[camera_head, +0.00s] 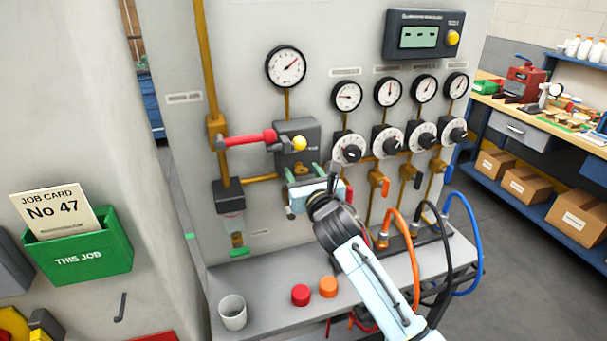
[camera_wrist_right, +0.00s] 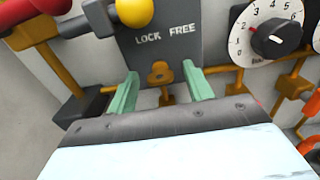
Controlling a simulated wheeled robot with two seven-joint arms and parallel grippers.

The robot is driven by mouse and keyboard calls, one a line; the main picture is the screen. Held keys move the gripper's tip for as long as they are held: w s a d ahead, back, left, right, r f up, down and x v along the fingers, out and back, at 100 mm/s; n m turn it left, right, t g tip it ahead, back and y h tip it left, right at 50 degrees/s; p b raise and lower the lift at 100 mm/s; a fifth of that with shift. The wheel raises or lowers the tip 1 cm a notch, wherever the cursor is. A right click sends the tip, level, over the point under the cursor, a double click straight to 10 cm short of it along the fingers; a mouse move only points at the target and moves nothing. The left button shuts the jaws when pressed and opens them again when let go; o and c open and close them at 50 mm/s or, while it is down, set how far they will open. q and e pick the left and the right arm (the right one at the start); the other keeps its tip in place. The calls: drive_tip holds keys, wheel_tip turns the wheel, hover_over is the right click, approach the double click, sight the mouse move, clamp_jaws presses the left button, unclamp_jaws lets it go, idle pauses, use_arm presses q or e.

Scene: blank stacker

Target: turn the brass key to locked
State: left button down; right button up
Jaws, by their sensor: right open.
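The small brass key (camera_wrist_right: 160,72) sits on the dark grey lock plate (camera_wrist_right: 158,40), below the words LOCK and FREE in the right wrist view. Its rounded head shows; I cannot tell which word it points at. My right gripper (camera_head: 304,171) is in front of the panel, just below the dark box (camera_head: 297,133) that carries this plate. Its green fingers are open, one on either side of the key in the right wrist view (camera_wrist_right: 161,78), with visible gaps to it. Contact is not seen. My left gripper is not in view.
A red lever (camera_head: 248,138) and a yellow knob (camera_head: 299,144) are close above the gripper. White dials (camera_head: 349,148) and orange, black and blue hoses are to the right. A shelf below holds a white cup (camera_head: 232,312) and red and orange caps (camera_head: 301,295).

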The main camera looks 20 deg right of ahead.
drive_tip(key=c, duration=1)
drive_tip(key=shift+m, duration=0.4)
drive_tip(key=m+p, duration=0.1)
drive_tip(key=m, duration=0.1)
drive_tip(key=shift+m+p, duration=0.35)
drive_tip(key=shift+m, duration=0.05)
drive_tip(key=shift+f+m+p, duration=0.1)
drive_tip(key=shift+m+p, duration=1.2)
drive_tip(key=shift+m, duration=5.9)
